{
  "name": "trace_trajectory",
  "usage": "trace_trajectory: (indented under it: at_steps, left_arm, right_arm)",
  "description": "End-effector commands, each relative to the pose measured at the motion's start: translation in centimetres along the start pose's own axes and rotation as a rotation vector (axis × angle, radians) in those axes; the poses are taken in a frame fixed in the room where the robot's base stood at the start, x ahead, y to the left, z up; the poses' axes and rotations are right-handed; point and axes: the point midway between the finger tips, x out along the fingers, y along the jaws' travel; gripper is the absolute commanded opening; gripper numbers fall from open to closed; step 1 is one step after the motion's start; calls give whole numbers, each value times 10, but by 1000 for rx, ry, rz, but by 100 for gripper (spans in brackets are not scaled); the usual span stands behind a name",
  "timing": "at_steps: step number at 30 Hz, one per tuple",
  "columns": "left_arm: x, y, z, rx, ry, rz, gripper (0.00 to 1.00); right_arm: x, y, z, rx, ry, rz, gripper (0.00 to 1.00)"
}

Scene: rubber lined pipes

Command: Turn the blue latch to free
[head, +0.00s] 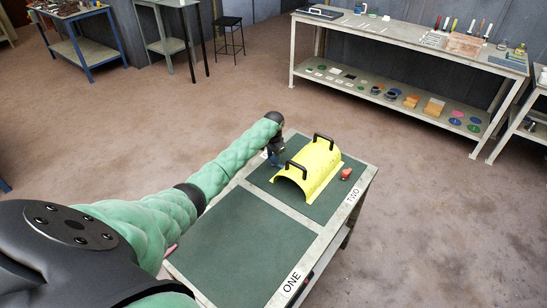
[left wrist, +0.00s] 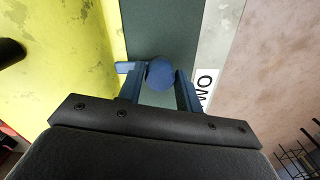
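The yellow half-round cover (head: 312,168) with two black handles lies on the green mat of the section marked TWO. My left gripper (head: 276,157) reaches down at the cover's far left side. In the left wrist view, the blue latch (left wrist: 160,72) shows as a round knob with a short arm pointing left toward the yellow cover (left wrist: 60,60). The two fingers of my left gripper (left wrist: 161,86) stand on either side of the knob, very near it; I cannot tell whether they press on it. A red latch (head: 346,174) is at the cover's right side. My right gripper is not in view.
The table's front section, marked ONE, has a bare green mat (head: 240,248). A long workbench (head: 400,35) with tools and parts stands at the back right. A blue-legged table (head: 80,45) and a black stool (head: 228,25) stand at the back left. Brown floor between is clear.

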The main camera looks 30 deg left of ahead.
Motion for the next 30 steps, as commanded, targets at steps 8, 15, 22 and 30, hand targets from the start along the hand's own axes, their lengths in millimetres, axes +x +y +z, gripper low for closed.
trace_trajectory:
  at_steps: [8,15,22,30]
  left_arm:
    - [0,0,0,2,0,0,7]
    - [0,0,0,58,0,0,7]
    - [0,0,0,208,0,0,7]
    - [0,-1,0,460,0,0,7]
  right_arm:
    - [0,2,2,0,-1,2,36]
    - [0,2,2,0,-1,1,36]
    - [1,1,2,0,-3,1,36]
    - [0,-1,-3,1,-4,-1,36]
